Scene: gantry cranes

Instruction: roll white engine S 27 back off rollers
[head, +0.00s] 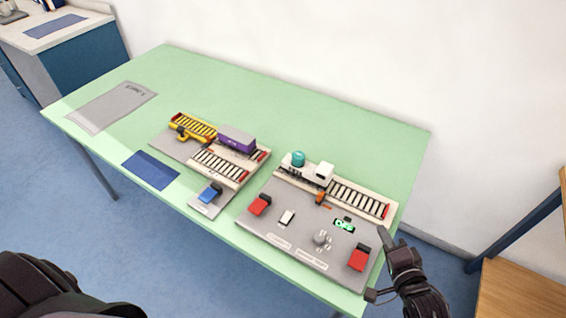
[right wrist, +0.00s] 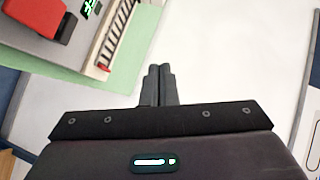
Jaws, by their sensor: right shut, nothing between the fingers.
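The white engine (head: 318,172) with a teal tank (head: 298,158) stands at the left end of the track on the right-hand grey board (head: 300,232). Its lettering is too small to read. The roller track (head: 358,200) runs right from it to a red end stop (head: 386,210), also in the right wrist view (right wrist: 103,67). An orange piece (head: 320,197) sits just in front of the engine. My right gripper (head: 384,236) is shut and empty at the board's right edge; its fingertips show in the right wrist view (right wrist: 159,72). My left gripper is not in view.
The board has red blocks (head: 259,204) (head: 359,258), a white switch (head: 287,217), a grey knob (head: 322,239) and a green-lit display (head: 344,225). A second board left carries a purple wagon (head: 237,139) and yellow piece (head: 194,125). The green table's back (head: 300,110) is clear.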

